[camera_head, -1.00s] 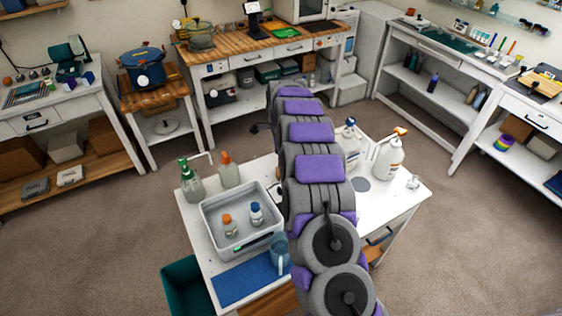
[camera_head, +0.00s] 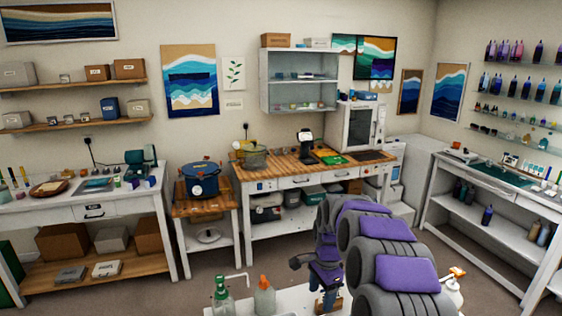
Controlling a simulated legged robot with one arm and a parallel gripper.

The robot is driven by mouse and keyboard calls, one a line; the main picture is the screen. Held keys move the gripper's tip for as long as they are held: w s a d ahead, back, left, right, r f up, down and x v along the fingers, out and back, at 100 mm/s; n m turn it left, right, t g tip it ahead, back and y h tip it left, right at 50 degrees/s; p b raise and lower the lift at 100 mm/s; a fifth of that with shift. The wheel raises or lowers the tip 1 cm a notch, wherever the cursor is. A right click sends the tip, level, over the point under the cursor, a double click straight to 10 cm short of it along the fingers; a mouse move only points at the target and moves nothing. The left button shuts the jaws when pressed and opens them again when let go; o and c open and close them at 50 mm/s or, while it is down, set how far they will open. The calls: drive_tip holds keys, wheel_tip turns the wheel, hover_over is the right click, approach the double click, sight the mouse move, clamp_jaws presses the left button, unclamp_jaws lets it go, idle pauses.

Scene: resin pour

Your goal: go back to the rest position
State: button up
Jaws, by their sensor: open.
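My arm, grey with purple pads, rises from the bottom right and bends down at its far end. My gripper (camera_head: 326,297) is at that end, over the far part of the white table (camera_head: 285,301) at the bottom edge. It points down and is open; its fingers are small and hard to make out. I see nothing held in it.
A green-topped bottle (camera_head: 222,297) and an orange-capped bottle (camera_head: 265,297) stand on the table left of my gripper. A white bottle (camera_head: 453,290) is partly behind my arm at right. A wooden-topped bench (camera_head: 290,178) stands behind, with floor between.

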drive_tip(key=s+r+n+b, duration=0.1)
drive_tip(key=s+r+n, duration=0.25)
drive_tip(key=s, duration=0.65)
drive_tip(key=s+r+n, duration=0.3)
drive_tip(key=s+r, duration=0.1)
drive_tip(key=s, duration=0.5)
drive_tip(key=s+d+f+n+g+b, duration=0.1)
drive_tip(key=s+n, duration=0.5)
drive_tip(key=s, duration=1.7)
wheel_tip(320, 180, down, 2)
drive_tip(key=shift+s+d+f+n+h+b, duration=0.15)
drive_tip(key=shift+s+d+n+h+b, duration=0.25)
drive_tip(key=shift+d, duration=0.5)
drive_tip(key=shift+w, duration=0.15)
drive_tip(key=shift+c, duration=0.3)
